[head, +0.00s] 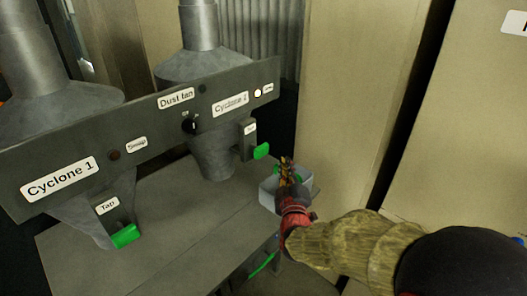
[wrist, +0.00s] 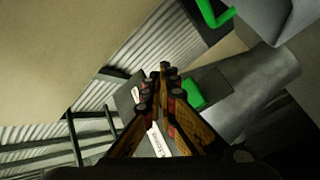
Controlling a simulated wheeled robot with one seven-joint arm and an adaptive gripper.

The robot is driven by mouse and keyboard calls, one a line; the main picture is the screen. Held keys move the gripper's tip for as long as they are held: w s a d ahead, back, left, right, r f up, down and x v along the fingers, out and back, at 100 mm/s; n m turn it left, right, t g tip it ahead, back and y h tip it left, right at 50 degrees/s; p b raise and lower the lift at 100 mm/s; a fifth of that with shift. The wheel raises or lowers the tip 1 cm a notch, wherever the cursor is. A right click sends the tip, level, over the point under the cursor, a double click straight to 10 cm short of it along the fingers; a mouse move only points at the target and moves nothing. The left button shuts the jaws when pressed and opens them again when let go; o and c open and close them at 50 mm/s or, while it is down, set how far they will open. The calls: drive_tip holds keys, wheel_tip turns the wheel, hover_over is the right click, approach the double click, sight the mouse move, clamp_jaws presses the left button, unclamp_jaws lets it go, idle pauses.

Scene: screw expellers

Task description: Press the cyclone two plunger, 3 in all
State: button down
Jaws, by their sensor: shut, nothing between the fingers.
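The cyclone two plunger appears to be the green piece (head: 261,151) below the Tap label, on the small dark housing (head: 247,139) under the Cyclone 2 label (head: 230,104). A green block (wrist: 193,93) just right of the fingers in the wrist view looks like the same piece. My gripper (head: 286,166) is shut and empty, to the right of and slightly below the green piece in the head view. Its fingers (wrist: 166,85) are together in the wrist view. A small gap shows between gripper and green piece in the head view; depth is hard to judge.
Cyclone 1's green piece (head: 124,236) is at lower left. A lamp (head: 257,93) glows by the Cyclone 2 label. A dark knob (head: 189,125) is mid-panel. Tall beige panels (head: 345,90) stand right.

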sight(261, 151)
drive_tip(key=d+r+m+g+p, duration=0.1)
drive_tip(key=d+r+p, duration=0.2)
drive_tip(key=r+p, duration=0.4)
wheel_tip(261, 151, down, 8)
drive_tip(key=s+m+g+p, duration=0.2)
drive_tip(key=g, duration=0.1)
drive_tip(key=shift+s+a+r+m, duration=0.15)
drive_tip(key=shift+s+a+m, duration=0.15)
drive_tip(key=shift+s+m, duration=0.1)
drive_tip(key=shift+w+a, duration=0.1)
drive_tip(key=w+a+p, duration=0.1)
drive_tip(key=w+a, duration=0.4)
drive_tip(key=a, duration=0.1)
drive_tip(key=shift+w+a, duration=0.15)
drive_tip(key=shift+a, duration=0.25)
drive_tip(key=shift+w+a, duration=0.1)
idle(0.7)
drive_tip(key=shift+w+a, duration=0.15)
drive_tip(key=shift+a, duration=0.05)
